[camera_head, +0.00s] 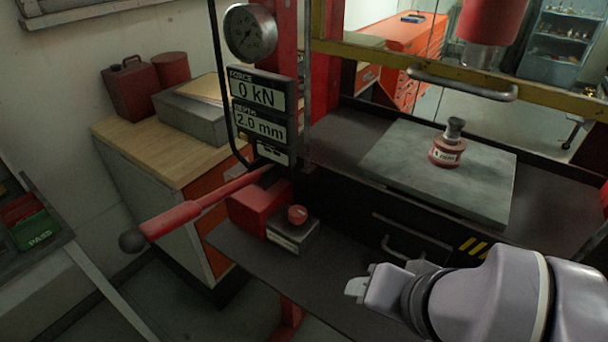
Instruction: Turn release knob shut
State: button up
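The release knob (297,213) is a small round red knob on top of a grey block (291,236) with a pale label. It sits on the dark shelf beside a red pump body (258,207). I cannot tell from its look how far it is turned. My gripper (360,286) is to the lower right of the knob, above the dark shelf, pointing left. It is clearly apart from the knob. Its fingers are seen side-on and partly hidden, so I cannot tell whether they are open or shut.
A red pump lever (195,214) with a black ball end slants left from the pump. Above are a gauge (250,33) and a display (258,90) reading 0 kN and 2.0 mm. A red part (447,152) stands on the grey press plate (400,160). Space between gripper and knob looks clear.

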aim_at(298, 214)
jog(key=i+j, duration=0.1)
jog(key=j, duration=0.25)
jog(key=i+j, duration=0.1)
jog(key=j, duration=0.2)
jog(key=i+j, duration=0.1)
jog(key=j, duration=0.25)
jog(key=i+j, duration=0.1)
jog(key=j, duration=0.2)
